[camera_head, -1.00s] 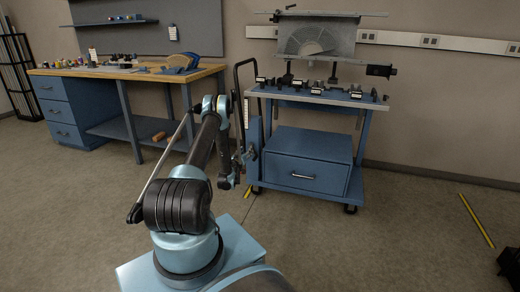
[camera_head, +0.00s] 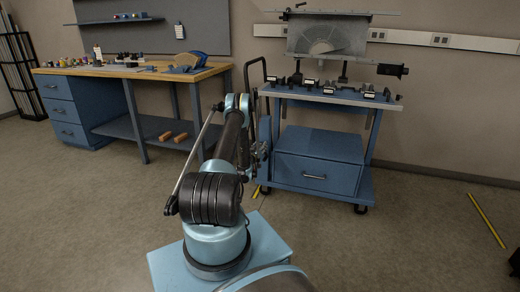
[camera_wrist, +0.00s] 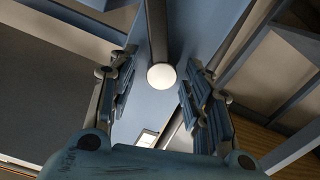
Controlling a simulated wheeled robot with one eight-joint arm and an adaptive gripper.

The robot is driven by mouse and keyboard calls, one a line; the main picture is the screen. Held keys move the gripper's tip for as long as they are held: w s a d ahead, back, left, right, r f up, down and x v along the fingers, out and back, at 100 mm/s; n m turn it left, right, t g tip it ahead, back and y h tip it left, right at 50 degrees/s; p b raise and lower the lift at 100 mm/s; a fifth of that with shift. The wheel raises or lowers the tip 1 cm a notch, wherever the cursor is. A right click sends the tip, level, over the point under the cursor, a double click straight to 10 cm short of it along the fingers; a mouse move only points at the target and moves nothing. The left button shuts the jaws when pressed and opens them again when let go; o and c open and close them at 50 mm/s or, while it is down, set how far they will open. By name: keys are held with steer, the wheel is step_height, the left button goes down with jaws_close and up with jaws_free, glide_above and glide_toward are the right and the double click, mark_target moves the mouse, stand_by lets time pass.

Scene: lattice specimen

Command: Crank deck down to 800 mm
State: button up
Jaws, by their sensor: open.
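The deck (camera_head: 345,97) is the grey top of a blue wheeled cart, level, carrying a tilted plate fixture (camera_head: 328,35). My gripper (camera_head: 257,155) is at the cart's left side, low beside the column, partly hidden by my arm. In the wrist view, my gripper's two fingers (camera_wrist: 160,105) stand apart. A dark rod with a pale round end (camera_wrist: 161,76) shows in the gap between them, in front of a blue panel (camera_wrist: 200,25). I cannot tell whether the rod is the crank's handle, or whether the fingers touch it. The crank is not clearly visible in the head view.
A blue drawer box (camera_head: 318,160) sits on the cart's lower shelf. A black push handle (camera_head: 250,75) rises at the cart's left. A wooden-topped workbench (camera_head: 130,71) stands at left. Yellow floor strips (camera_head: 487,220) lie at right. The floor in front of the cart is open.

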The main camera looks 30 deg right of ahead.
steer(key=shift+w+a, duration=0.1)
jaws_close()
